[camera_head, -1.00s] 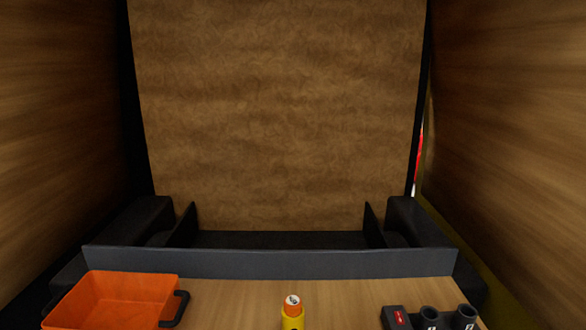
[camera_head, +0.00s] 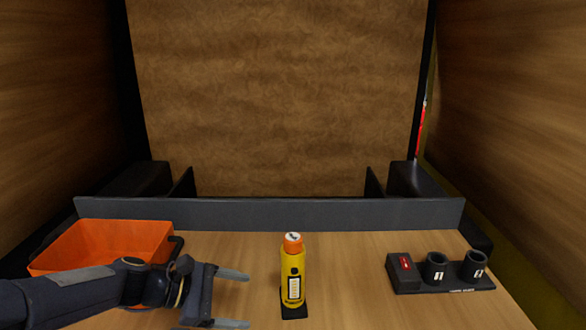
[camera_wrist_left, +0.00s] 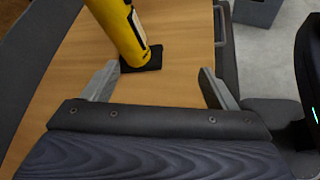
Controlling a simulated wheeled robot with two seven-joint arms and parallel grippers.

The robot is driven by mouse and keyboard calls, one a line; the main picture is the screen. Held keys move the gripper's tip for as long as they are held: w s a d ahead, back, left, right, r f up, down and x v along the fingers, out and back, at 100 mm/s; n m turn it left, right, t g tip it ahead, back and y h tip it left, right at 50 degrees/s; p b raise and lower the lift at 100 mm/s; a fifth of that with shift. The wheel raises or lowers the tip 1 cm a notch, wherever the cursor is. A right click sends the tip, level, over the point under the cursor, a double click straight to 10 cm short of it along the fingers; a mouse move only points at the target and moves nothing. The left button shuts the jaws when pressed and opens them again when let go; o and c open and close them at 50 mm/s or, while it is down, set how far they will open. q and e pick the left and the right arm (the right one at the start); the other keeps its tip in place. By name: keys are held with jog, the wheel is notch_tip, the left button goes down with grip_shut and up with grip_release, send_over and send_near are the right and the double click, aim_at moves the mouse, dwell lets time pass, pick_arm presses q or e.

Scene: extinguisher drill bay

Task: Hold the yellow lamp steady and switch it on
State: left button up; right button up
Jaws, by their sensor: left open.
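The yellow lamp (camera_head: 293,276) stands upright on a small black base (camera_head: 295,312) on the wooden table, with an orange top and a pale label on its side. My left gripper (camera_head: 236,299) is open and empty, to the left of the lamp and apart from it, with its fingers pointing right. In the left wrist view the lamp (camera_wrist_left: 122,32) shows ahead of the open fingers of the left gripper (camera_wrist_left: 160,88), its top cut off by the frame. My right gripper is not in view.
An orange bin (camera_head: 105,243) with a black handle is at the left, behind my left arm. A dark holder (camera_head: 440,275) with two round sockets and a red switch is at the right. A grey ledge (camera_head: 270,214) bounds the table's back. Wood between lamp and holder is clear.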

aim_at(282, 295)
pick_arm(q)
jog(key=w+f+n, duration=0.1)
jog(key=w+f+n+h+b, duration=0.1)
jog(key=w+f, duration=0.1)
jog(key=w+d+f+n, duration=0.1)
jog(key=w+f, duration=0.1)
jog(key=shift+w+d+n+t+b, duration=0.1)
jog(key=shift+n+t+b, duration=0.2)
jog(key=shift+n, duration=0.1)
jog(key=shift+w+d+f+h, duration=0.2)
jog(key=shift+w+f+h, duration=0.05)
jog(key=shift+w+h, duration=0.1)
jog(key=b+x, duration=0.2)
jog(key=x, duration=0.5)
jog(key=shift+w+d+f+b, duration=0.1)
jog(key=shift+d+b, duration=0.25)
jog(key=shift+b, duration=0.05)
jog(key=shift+x, duration=0.9)
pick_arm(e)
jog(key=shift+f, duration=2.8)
pick_arm(q)
jog(key=c, duration=1.1)
jog(key=shift+c, duration=0.2)
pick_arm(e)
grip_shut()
